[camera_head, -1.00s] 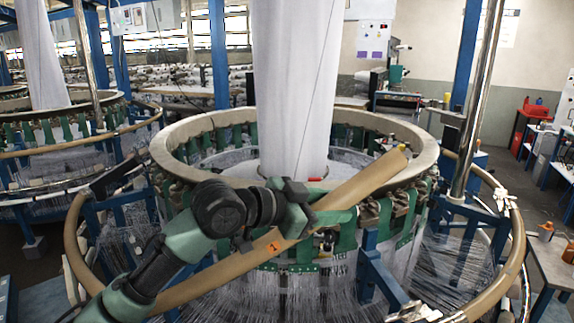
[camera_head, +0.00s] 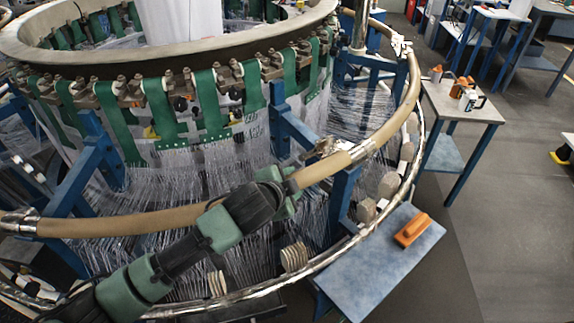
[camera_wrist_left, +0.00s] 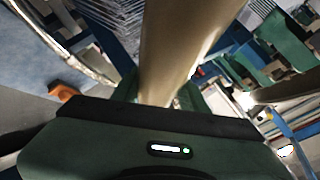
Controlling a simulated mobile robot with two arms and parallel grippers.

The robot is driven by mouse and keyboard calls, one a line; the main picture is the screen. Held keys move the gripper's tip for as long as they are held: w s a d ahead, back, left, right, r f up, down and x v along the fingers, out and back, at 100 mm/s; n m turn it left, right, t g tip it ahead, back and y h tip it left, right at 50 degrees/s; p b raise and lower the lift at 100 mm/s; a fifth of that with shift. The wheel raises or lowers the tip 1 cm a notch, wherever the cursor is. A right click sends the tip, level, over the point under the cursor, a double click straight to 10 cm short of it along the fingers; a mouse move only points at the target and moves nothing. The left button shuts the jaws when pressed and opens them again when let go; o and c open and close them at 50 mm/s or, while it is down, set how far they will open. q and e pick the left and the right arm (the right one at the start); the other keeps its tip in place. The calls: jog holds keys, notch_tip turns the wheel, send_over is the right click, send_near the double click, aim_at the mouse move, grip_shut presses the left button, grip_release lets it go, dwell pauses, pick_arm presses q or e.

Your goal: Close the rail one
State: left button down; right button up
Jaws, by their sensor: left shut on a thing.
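The rail one (camera_head: 130,222) is a tan curved bar across the front of the loom, low and roughly level. Its left end is at a metal joint (camera_head: 20,222). Its right end comes up to the fixed rail (camera_head: 408,95) by a metal clamp (camera_head: 328,148); I cannot tell whether the ends touch. My left gripper (camera_head: 285,188) is shut on the rail one near its right end. In the left wrist view the bar (camera_wrist_left: 180,45) runs up from between the fingers, which are mostly hidden. My right gripper is not in view.
The loom's wide beige ring (camera_head: 190,52) with green straps stands behind the rail. Blue posts (camera_head: 345,195) stand close to it. A blue side table (camera_head: 372,262) holds an orange tool (camera_head: 412,230) at the right. A grey table (camera_head: 455,105) stands farther back.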

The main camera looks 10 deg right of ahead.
pick_arm(q)
jog(key=shift+f, duration=0.95)
jog(key=shift+s+a+f, duration=0.1)
jog(key=shift+s+f, duration=0.05)
jog(key=shift+f, duration=0.45)
jog(key=c, duration=1.2)
grip_release()
jog(key=o, duration=0.4)
jog(key=shift+f, duration=0.1)
jog(key=shift+o, duration=0.2)
jog(key=shift+w, duration=0.25)
jog(key=shift+r, duration=0.2)
